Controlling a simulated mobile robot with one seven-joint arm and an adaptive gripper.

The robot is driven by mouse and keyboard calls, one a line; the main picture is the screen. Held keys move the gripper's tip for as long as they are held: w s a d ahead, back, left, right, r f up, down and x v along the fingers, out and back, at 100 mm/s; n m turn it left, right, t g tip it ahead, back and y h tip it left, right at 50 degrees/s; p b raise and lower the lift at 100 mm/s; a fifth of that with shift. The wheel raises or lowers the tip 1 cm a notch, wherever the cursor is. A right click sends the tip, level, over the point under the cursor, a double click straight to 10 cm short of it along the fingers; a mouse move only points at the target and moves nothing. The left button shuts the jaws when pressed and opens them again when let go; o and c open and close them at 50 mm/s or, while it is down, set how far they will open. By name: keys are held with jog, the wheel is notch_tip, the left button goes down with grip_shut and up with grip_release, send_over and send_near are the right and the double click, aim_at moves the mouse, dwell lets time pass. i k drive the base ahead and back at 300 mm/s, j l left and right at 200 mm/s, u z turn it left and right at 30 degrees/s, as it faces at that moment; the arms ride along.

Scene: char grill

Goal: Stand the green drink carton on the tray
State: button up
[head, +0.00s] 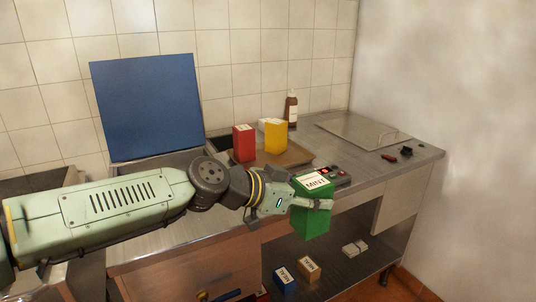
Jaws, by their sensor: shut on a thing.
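The green drink carton (311,224) has a white label reading MINT and is close to upright, a little tilted. My gripper (317,192) is shut on it and holds it in front of the counter's front edge. The brown tray (293,156) lies on the counter behind and to the left of the carton. A red carton (244,144) and a yellow carton (274,137) stand upright on the tray, with a white item (262,124) partly hidden behind them. The tray's front right part is bare.
A brown bottle (291,108) stands behind the tray. A flat panel with a handle (355,131) and small dark items (404,151) lie to the right. A dark device (333,175) sits behind the carton. Small boxes (308,268) sit on the lower shelf.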

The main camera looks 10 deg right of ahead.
aim_at(277, 163)
jog(key=i, duration=0.75)
jog(key=i+j+z, duration=0.1)
jog(key=i, duration=0.65)
